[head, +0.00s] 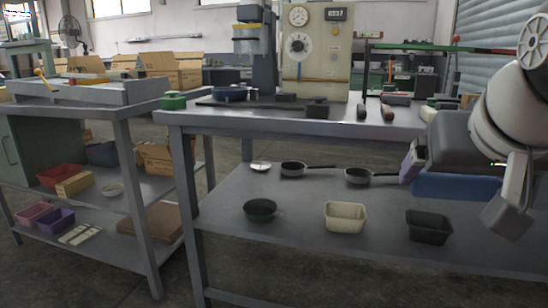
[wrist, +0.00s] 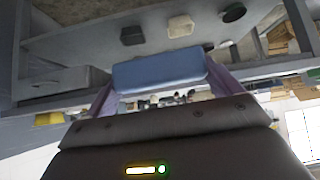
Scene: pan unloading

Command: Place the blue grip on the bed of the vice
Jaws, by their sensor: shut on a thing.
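The blue grip is a blue block (head: 455,187) held at the right of the head view. It also shows between my fingers in the wrist view (wrist: 158,72). My gripper (head: 432,176) is shut on it, with purple fingers at its two ends in the wrist view (wrist: 160,84). The gripper and block are in front of the right bench, clear of its top. No vice can be made out for certain.
The bench's lower shelf (head: 330,238) holds two pans (head: 292,169) (head: 358,176), a dark green pot (head: 261,210), a cream bin (head: 345,217) and a black bin (head: 429,227). Dark-handled tools (head: 388,112) lie on top. A second bench (head: 75,108) stands left.

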